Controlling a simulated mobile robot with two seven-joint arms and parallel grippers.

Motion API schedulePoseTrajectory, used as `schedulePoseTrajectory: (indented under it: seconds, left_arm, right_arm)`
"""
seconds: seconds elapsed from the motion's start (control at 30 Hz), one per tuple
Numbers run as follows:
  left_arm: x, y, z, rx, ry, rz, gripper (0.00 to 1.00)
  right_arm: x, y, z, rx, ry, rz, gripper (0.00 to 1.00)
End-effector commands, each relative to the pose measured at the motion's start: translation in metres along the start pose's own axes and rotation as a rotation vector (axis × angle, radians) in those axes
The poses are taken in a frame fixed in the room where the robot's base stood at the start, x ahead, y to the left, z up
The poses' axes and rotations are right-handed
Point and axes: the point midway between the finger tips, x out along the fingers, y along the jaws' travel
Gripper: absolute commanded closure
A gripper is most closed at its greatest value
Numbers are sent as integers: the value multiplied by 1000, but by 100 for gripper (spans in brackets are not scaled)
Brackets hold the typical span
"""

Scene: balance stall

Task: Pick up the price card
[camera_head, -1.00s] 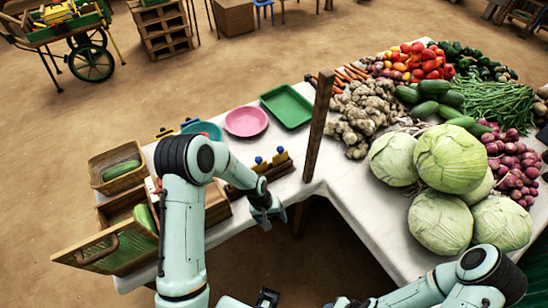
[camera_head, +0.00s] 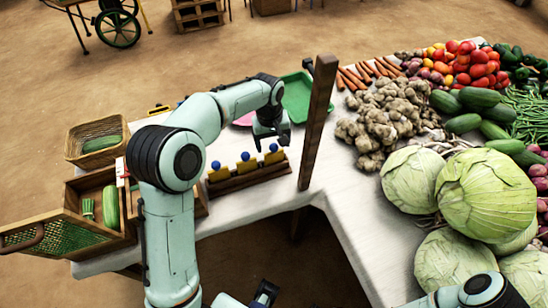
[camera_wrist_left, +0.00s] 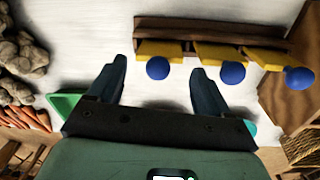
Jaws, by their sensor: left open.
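Three yellow price cards stand in a row in a dark wooden rack (camera_head: 250,176) on the white table: a left one (camera_head: 217,174), a middle one (camera_head: 246,166) and a right one (camera_head: 274,156). Each has a blue ball. My left gripper (camera_head: 272,138) is open and empty, just above the rack's right end in the head view. In the left wrist view, its spread fingers (camera_wrist_left: 157,80) are below the leftmost card (camera_wrist_left: 160,50) and its blue ball (camera_wrist_left: 157,67); that ball appears between the fingertips. I see no contact. My right arm (camera_head: 480,292) is at the lower right; its jaws are unclear.
A wooden post (camera_head: 318,120) stands close to the right of the rack. A green tray (camera_head: 298,97) and a partly hidden pink plate (camera_head: 243,119) lie behind my gripper. Crates with cucumbers (camera_head: 111,207) stand at left; cabbages (camera_head: 487,200) and other vegetables fill the right.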

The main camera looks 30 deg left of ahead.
Motion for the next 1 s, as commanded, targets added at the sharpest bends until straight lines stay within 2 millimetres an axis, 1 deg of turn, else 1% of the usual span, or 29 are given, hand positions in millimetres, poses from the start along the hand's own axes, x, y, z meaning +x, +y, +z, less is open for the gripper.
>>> schedulePoseTrajectory:
  seconds: [0.03, 0.17, 0.4, 0.5, 0.6, 0.77, 0.8, 0.9, 1.0]
  left_arm:
    - [5, 0, 0, 0, -1, -1, 21]
    - [12, -1, 0, 0, -1, -1, 21]
    - [48, -2, -1, 0, -2, -2, 21]
    - [57, -2, -1, 0, -1, -1, 21]
    - [60, -2, -1, 0, 0, 0, 21]
    - [60, -2, -2, 0, 0, 0, 21]
    - [60, -2, -2, 0, 0, 0, 28]
    - [60, -2, -2, 0, 0, 0, 57]
    - [60, -2, -2, 0, 0, 0, 57]
  right_arm:
    - [1, 0, 0, 0, 0, 0, 57]
    - [1, 0, 0, 0, 0, 0, 57]
    - [4, 2, 0, 1, -1, 1, 57]
    - [5, 2, 0, 1, -1, 1, 57]
    - [5, 2, 0, 1, -1, 1, 57]
    - [5, 2, 0, 1, -1, 1, 57]
    - [5, 2, 0, 1, -1, 1, 57]
    - [5, 2, 0, 1, -1, 1, 57]
    - [5, 2, 0, 1, -1, 1, 57]
